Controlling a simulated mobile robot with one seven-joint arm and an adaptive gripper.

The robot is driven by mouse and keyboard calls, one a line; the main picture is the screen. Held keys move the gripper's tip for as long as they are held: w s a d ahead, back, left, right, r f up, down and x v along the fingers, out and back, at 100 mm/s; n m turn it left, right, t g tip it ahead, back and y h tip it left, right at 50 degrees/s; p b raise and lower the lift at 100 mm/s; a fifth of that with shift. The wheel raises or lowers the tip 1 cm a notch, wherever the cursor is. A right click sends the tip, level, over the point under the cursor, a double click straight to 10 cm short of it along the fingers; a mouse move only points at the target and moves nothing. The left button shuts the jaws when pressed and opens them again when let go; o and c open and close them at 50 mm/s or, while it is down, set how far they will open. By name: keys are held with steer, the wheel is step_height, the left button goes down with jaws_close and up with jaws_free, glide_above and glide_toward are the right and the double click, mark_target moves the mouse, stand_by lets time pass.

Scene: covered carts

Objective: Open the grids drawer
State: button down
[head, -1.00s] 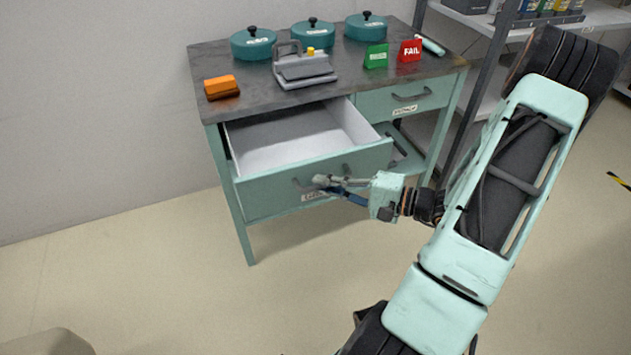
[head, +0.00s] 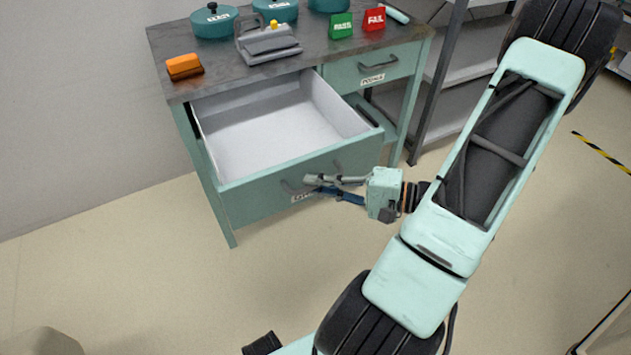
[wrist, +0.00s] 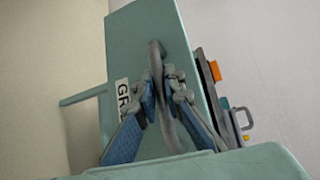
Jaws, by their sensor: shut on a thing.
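The grids drawer (head: 240,202) is the wide left drawer of the mint-green cart. It is pulled well out, and its pale inside looks empty. Its front also shows in the wrist view (wrist: 150,60), with a white label (wrist: 121,98) partly reading "GR". A dark curved handle (wrist: 158,75) is fixed to that front. My gripper (head: 312,187) is at the drawer front in the head view. In the wrist view my gripper (wrist: 162,88) has its fingers closed around the handle. In the head view, the gripper covers part of the handle and label.
A second drawer (head: 345,72) on the right is shut. The cart top (head: 215,78) holds an orange block (head: 184,67), a grey punch-like device (head: 268,42), teal lidded pots (head: 214,20), and green (head: 341,27) and red (head: 374,19) signs. Grey shelving (head: 462,75) stands at right. Floor in front is clear.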

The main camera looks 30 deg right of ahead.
steer(key=c, duration=2)
jaws_free()
steer(key=v, duration=1.2)
